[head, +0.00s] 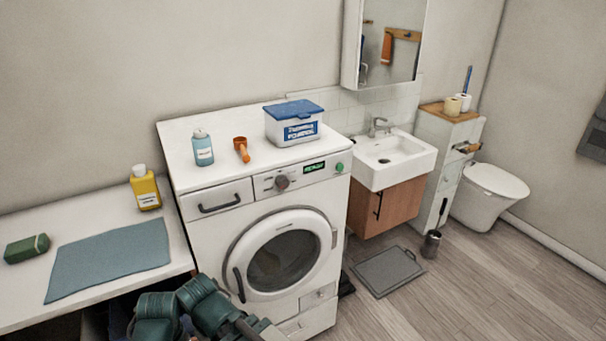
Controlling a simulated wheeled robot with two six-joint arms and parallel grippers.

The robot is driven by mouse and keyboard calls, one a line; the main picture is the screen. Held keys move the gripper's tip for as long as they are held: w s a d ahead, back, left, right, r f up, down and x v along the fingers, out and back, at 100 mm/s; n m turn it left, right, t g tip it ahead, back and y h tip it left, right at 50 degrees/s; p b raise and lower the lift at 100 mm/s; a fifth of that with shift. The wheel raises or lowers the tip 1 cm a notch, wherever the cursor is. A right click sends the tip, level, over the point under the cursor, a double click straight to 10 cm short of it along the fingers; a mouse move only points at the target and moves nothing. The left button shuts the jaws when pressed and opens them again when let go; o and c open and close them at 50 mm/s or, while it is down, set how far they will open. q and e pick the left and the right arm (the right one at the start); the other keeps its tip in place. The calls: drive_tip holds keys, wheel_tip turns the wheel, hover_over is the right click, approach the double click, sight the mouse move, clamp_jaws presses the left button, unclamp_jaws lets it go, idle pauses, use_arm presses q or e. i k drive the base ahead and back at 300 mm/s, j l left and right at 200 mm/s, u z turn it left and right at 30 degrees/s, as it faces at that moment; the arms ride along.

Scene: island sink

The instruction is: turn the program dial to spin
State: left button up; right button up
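The program dial (282,183) is a dark round knob on the front panel of the white washing machine (208,226). It sits between the detergent drawer (217,199) and a small display with green text (314,167). Nothing touches the dial, and its setting is too small to read. The round door (283,256) looks closed. Teal links of my arm show at the bottom edge. A dark end part, apparently my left gripper (252,327), is low in front of the machine, well below the dial; its fingers cannot be made out. My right gripper is not in view.
A blue bottle (204,149), an orange scoop (242,150) and a blue-lidded powder box (293,125) stand on top of the machine. A counter (95,212) with a yellow bottle (145,188) is at left. A sink (392,161) is at right. Space before the dial is clear.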

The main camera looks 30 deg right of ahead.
sight(282, 181)
drive_tip(key=z, duration=0.9)
drive_tip(key=l+z, duration=0.15)
drive_tip(key=z, duration=0.25)
drive_tip(key=l+z, duration=0.15)
drive_tip(key=z, duration=0.2)
drive_tip(key=i+l, duration=0.1)
drive_tip(key=l, duration=0.2)
